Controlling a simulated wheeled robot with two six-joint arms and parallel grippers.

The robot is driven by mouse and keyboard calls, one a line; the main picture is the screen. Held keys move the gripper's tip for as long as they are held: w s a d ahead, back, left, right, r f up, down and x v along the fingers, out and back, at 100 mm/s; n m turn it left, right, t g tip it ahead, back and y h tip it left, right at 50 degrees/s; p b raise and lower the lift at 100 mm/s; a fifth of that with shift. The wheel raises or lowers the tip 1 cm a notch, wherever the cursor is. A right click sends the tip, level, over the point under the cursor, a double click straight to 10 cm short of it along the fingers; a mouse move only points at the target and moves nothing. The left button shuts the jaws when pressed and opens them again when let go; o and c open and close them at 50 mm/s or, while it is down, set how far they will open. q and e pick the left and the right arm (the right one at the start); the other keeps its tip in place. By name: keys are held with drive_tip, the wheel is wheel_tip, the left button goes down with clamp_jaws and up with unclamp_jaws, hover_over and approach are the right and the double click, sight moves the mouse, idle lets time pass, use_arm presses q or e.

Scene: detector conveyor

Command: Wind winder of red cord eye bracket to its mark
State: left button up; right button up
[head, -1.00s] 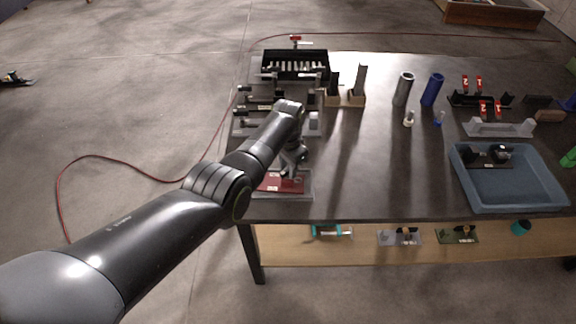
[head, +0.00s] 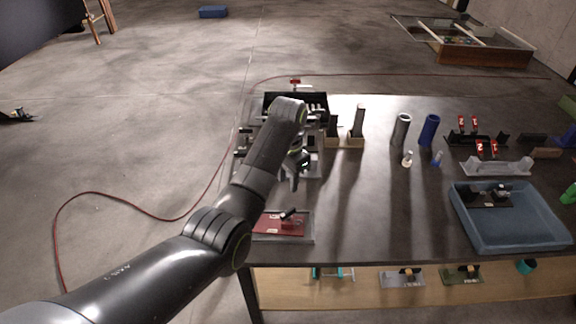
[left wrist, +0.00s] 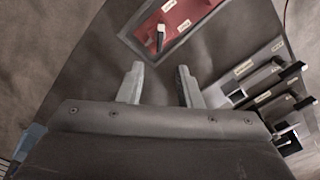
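A red plate (head: 272,226) in a grey tray lies at the table's near left corner. A small dark crank-like handle with a pale end (head: 288,214) stands on it; I take this for the winder. The left wrist view shows the red plate (left wrist: 188,18) and the handle (left wrist: 160,38) beyond my fingers. Small labels there are unreadable, and I cannot make out a mark. My left gripper (head: 294,184) is above the table, behind the plate and apart from it. Its fingers (left wrist: 160,86) are spread with nothing between them. My right gripper is not in view.
Grey fixtures with dark rods (left wrist: 272,82) stand behind the plate, partly hidden by my arm. A black rack (head: 318,100) is at the back left. A blue tray (head: 510,240) is at right. A red cord (head: 150,217) runs across the floor.

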use_arm(q)
drive_tip(key=shift+r+b, duration=0.35)
drive_tip(key=shift+r, duration=2)
